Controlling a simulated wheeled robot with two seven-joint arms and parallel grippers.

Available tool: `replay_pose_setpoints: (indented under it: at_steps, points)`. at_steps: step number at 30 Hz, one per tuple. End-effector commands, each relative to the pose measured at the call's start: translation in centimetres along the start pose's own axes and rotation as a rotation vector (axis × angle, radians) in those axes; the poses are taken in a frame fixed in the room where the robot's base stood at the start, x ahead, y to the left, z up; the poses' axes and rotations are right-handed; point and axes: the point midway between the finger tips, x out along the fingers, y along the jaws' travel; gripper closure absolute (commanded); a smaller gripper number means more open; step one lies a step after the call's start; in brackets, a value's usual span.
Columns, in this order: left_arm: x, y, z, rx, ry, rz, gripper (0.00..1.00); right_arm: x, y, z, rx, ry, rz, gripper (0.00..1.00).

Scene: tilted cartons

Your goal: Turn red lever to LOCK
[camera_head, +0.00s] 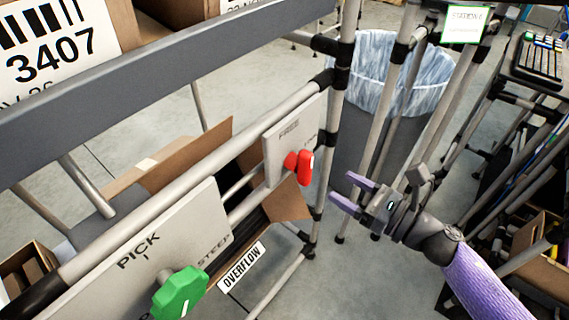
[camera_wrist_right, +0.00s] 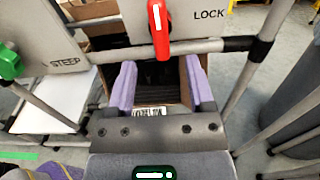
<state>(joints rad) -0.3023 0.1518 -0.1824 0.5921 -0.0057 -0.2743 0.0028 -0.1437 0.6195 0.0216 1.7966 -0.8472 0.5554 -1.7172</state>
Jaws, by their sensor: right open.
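The red lever (camera_head: 304,166) is mounted on a grey plate (camera_head: 291,138) fixed to the rack's rail. In the right wrist view the red lever (camera_wrist_right: 159,28) points upright with a white line on it, and the word LOCK is printed to its right. My right gripper (camera_head: 340,192) is open and empty, a short way right of and below the lever in the head view. In the right wrist view its purple fingers (camera_wrist_right: 160,90) stand apart below the lever, not touching it. My left gripper is not in view.
A green knob (camera_head: 180,293) sits on a plate marked PICK and STEEP at lower left. A bin with a clear liner (camera_head: 389,70) stands behind the rack post. An open carton (camera_head: 180,165) lies behind the rails. Rack posts stand close to my right arm.

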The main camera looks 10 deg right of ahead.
Motion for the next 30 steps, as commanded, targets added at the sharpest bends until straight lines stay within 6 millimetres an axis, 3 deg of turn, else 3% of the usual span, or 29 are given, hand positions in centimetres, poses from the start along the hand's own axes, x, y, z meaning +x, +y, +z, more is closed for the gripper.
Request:
replay_pose_setpoints:
  at_steps: [12, 17, 24, 25, 30]
  points:
    - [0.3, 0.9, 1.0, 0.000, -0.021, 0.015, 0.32, 8.3, 0.0, 0.4, -0.001, -0.005, 0.000, 0.32]
    - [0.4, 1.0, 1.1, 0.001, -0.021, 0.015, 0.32, 9.5, 0.0, 0.4, 0.001, -0.003, -0.001, 0.32]
    - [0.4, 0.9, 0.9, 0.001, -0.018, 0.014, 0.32, 9.6, 0.0, 0.4, 0.002, -0.002, -0.001, 0.32]
    - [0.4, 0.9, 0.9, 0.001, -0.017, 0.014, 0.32, 9.6, 0.0, 0.4, 0.002, -0.002, -0.001, 0.34]
    - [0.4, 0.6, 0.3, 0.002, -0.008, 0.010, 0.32, 9.6, 0.0, 0.4, 0.003, -0.002, -0.002, 0.70]
